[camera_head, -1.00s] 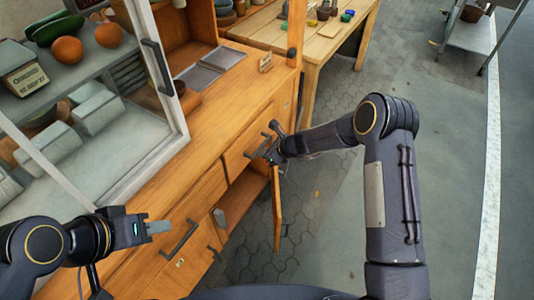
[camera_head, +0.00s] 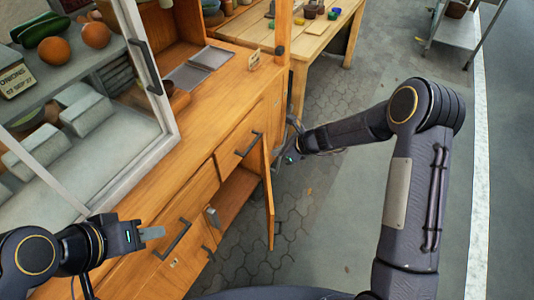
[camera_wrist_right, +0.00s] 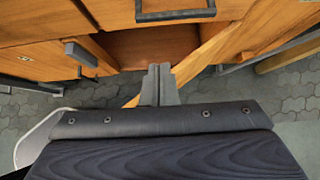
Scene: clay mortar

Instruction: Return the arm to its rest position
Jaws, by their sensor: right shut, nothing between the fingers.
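My right gripper (camera_wrist_right: 158,84) is shut and empty in the right wrist view, its fingers together in front of an open cabinet compartment. In the head view my right arm (camera_head: 350,130) reaches in from the lower right, its wrist just right of the cabinet door (camera_head: 269,200); its fingertips are hard to make out there. The door stands open. My left gripper (camera_head: 152,233) is at the lower left, over the wooden counter front; its fingers are seen from the side, so their gap cannot be judged.
The wooden cabinet (camera_head: 195,120) has a drawer with a dark handle (camera_head: 249,145) above the open compartment (camera_head: 232,195). A glass-fronted case (camera_head: 130,190) with produce stands left. A wooden table (camera_head: 300,45) is behind. Paved floor to the right is free.

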